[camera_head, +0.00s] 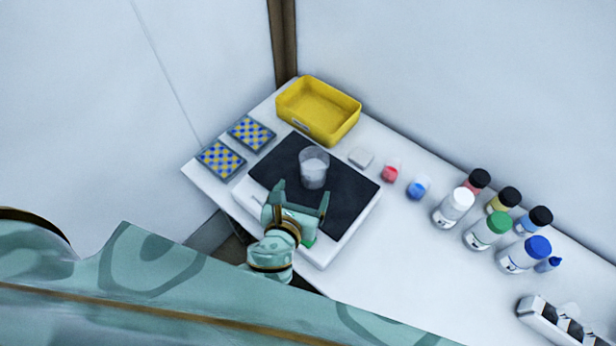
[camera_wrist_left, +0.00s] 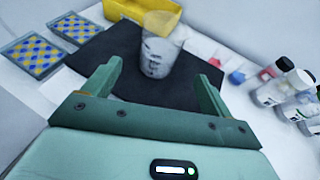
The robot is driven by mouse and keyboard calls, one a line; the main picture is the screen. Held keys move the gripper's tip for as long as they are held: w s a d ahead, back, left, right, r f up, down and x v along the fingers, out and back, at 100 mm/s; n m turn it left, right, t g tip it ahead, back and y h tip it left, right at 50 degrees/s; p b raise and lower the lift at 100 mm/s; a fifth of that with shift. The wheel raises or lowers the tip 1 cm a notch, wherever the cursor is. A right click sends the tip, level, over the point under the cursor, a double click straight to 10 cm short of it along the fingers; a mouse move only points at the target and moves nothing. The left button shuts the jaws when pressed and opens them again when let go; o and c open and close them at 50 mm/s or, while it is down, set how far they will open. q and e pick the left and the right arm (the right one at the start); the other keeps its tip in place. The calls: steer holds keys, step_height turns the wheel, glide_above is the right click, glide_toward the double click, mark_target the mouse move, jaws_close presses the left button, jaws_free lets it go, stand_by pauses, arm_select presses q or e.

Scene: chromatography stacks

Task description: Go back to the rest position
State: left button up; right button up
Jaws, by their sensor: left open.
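My left gripper (camera_head: 301,194) is green and open, with nothing between its fingers. It is over the front part of a black-topped white plate (camera_head: 345,207). A clear beaker (camera_head: 314,168) with whitish contents stands upright on the black top, just beyond the fingertips. In the left wrist view the two fingers (camera_wrist_left: 152,85) are spread apart, and the beaker (camera_wrist_left: 158,55) stands ahead of them, apart from both. My right gripper is not in either view.
A yellow tray (camera_head: 318,110) stands at the back. Two blue-and-yellow checkered squares (camera_head: 221,160) lie at the left. Small red (camera_head: 390,173) and blue (camera_head: 418,187) containers, several capped bottles (camera_head: 489,231) and a white rack (camera_head: 545,322) stand to the right.

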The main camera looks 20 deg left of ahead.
arm_select(q)
steer(key=shift+v, duration=0.8)
steer(key=shift+a, duration=0.1)
steer(key=s+a+r+n+g+y, duration=0.3)
steer(key=a+n, duration=0.5)
steer(key=n, duration=0.6)
steer(key=s+a+r+n+g+y, duration=0.1)
steer(key=s+a+r+n+g, duration=0.45)
steer(key=n, duration=0.85)
steer(key=s+d+f+h+b, duration=0.1)
steer(key=s+f+h, duration=0.1)
steer(key=f, duration=1.1)
steer(key=s+d+f+h, duration=0.1)
steer(key=f, duration=1.2)
steer(key=s+f+n+g+h+b, duration=0.1)
steer(key=s+f+n+g, duration=0.2)
steer(key=s+f, duration=1.6)
steer(key=shift+s+f+g+h+b, duration=0.35)
steer(key=shift+s+g+h, duration=0.05)
steer(key=shift+s+g, duration=0.15)
